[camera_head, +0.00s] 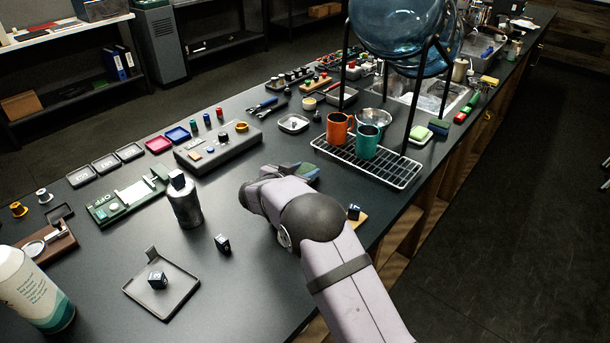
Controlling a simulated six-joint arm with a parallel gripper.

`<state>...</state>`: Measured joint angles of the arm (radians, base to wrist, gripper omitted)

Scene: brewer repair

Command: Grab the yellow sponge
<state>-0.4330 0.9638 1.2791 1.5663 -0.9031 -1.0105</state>
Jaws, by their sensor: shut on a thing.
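A yellow block that looks like the sponge (490,80) lies at the far right edge of the counter, beyond the sink. My gripper (304,172) is low over the middle of the counter, left of the drip rack and far from the yellow block. It is shut on a small greenish thing (308,170). My arm hides most of the jaws, and what the held thing is cannot be told.
An orange mug (338,128) and a teal mug (367,141) stand on the wire rack (400,177). A large blue bottle (405,35) hangs above in a black stand. A grey bottle (185,203) stands left of my arm.

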